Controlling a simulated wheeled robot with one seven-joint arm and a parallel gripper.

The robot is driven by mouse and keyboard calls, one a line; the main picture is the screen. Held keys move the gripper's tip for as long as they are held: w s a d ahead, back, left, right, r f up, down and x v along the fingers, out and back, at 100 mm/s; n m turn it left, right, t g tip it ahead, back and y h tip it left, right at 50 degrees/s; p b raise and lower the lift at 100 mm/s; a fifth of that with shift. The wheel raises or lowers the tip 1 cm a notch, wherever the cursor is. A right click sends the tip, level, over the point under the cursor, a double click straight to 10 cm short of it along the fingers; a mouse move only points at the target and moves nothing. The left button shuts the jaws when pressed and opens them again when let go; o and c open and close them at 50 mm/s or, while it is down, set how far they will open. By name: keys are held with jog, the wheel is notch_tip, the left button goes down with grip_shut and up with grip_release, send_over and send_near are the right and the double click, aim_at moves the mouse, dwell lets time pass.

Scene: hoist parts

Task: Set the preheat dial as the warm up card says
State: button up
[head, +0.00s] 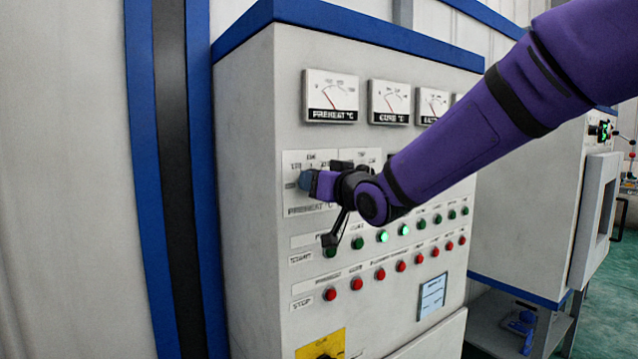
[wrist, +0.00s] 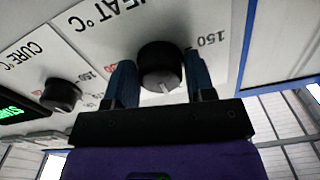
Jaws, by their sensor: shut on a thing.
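The preheat dial (wrist: 161,62) is a black round knob with a pale pointer mark, on a white plate lettered "HEAT °C" in the wrist view. My gripper (wrist: 160,84) is shut on it, with one blue finger on each side. In the head view, my gripper (head: 307,181) reaches the preheat plate (head: 296,211) on the grey cabinet and hides the dial. The number 150 shows beside the dial; its other scale marks are mostly hidden. A pale blue card (head: 432,297) is on the cabinet's lower right; its writing is too small to read.
The cure dial (wrist: 61,95) is close by. Below my gripper are rows of green buttons (head: 383,237) and red buttons (head: 380,275). Meters, including the preheat meter (head: 331,97), are above. A yellow plate (head: 321,344) with a black knob is at the bottom.

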dwell(0.4)
jog(key=o, duration=0.8)
jog(key=shift+s+d, duration=0.1)
jog(key=v, duration=1)
jog(key=shift+s+d, duration=0.2)
jog(key=shift+s, duration=0.05)
